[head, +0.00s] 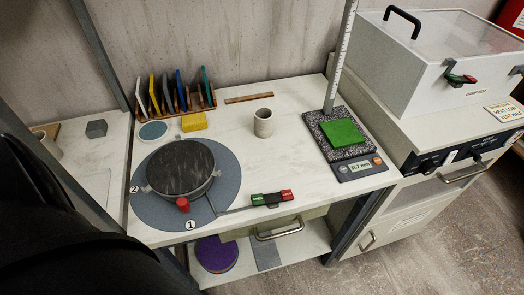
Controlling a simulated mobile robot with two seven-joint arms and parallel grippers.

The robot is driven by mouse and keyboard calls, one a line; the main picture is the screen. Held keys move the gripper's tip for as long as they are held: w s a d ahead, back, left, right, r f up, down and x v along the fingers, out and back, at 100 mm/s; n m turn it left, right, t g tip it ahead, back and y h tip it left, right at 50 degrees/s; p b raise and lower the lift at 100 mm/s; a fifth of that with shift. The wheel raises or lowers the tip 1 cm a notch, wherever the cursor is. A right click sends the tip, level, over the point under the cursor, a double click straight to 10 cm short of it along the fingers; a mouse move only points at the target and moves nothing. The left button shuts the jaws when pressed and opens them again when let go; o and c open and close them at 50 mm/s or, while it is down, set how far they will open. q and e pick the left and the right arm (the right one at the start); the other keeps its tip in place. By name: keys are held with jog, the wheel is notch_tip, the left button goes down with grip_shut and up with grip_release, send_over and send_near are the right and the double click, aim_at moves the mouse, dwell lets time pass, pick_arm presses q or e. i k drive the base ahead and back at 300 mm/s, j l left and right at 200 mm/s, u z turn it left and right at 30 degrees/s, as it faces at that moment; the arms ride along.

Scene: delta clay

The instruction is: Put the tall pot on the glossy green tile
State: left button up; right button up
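A pale beige cylindrical pot (263,122) stands upright on the white worktop, right of centre; it looks like the tall pot. A green square tile (343,132) lies on a speckled dark slab (313,121) on the right of the worktop, with nothing on it. The slab sits by a small digital display (356,168), and the pot is apart from it, to its left. Neither of my grippers is in view.
A round dark turntable (180,170) on a grey disc fills the front left. A rack of coloured tiles (179,107), a yellow block (194,121) and a wooden strip (249,98) lie behind. A tall ruled post (341,55) rises behind the slab. Worktop around the pot is clear.

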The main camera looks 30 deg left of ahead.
aim_at(342, 132)
jog(key=i+l+u, duration=0.2)
jog(key=l+u, duration=0.2)
jog(key=i+l+u, duration=0.1)
jog(key=l+u, duration=0.25)
jog(key=i+l+u, duration=0.1)
jog(key=l+u, duration=0.3)
jog(key=l, duration=0.1)
